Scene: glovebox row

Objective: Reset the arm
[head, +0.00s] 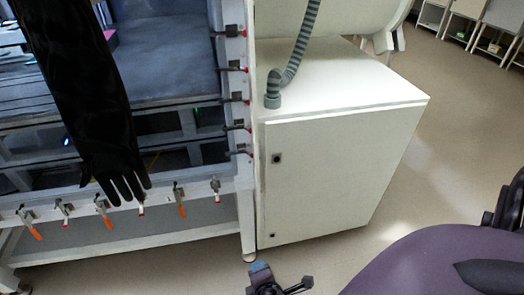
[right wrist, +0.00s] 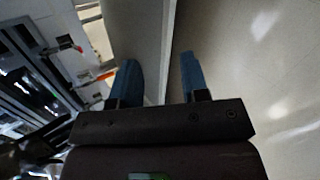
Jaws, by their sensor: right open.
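My right gripper (head: 280,279) shows at the bottom middle of the head view, in front of and below the white cabinet (head: 335,170). In the right wrist view its two blue fingers (right wrist: 159,76) stand apart with nothing between them. The gripper is open and empty, clear of the cabinet. My left gripper is not in view.
A long black glove (head: 85,90) hangs down the front of the glovebox frame (head: 215,188) at left. Orange-handled clamps (head: 180,203) line its lower edge. A grey hose (head: 290,70) rises from the cabinet top. Open floor (head: 430,140) lies to the right.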

